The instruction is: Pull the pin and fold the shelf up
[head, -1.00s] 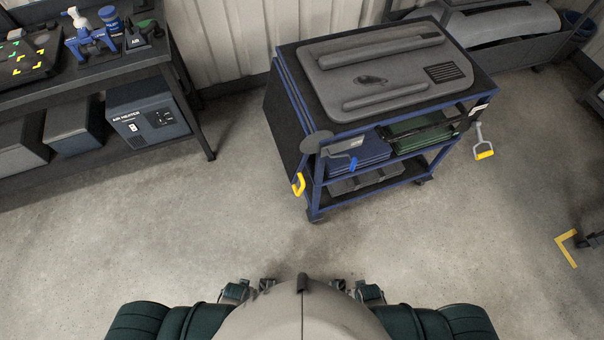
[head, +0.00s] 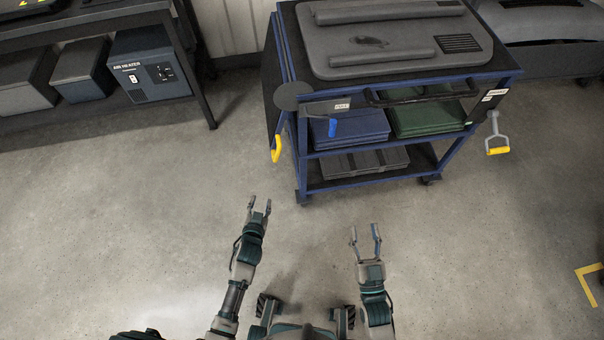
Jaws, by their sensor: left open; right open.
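A blue-framed cart (head: 452,152) stands ahead of me at the upper middle. A dark panel (head: 271,92), which looks like the folding shelf, hangs down its left side. A yellow handle (head: 277,149) shows at the panel's lower edge. A blue grip (head: 332,127) hangs under a labelled grey bar at the front left corner; I cannot tell whether it or another part is the pin. My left gripper (head: 260,203) is open and empty over the floor, below the yellow handle in the picture. My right gripper (head: 364,231) is open and empty, in front of the cart.
A grey handle with a yellow grip (head: 497,150) sticks out at the cart's right. A round dark disc (head: 293,96) sits at its left corner. A workbench with a blue air heater (head: 150,72) stands at the left. The floor between me and the cart is clear.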

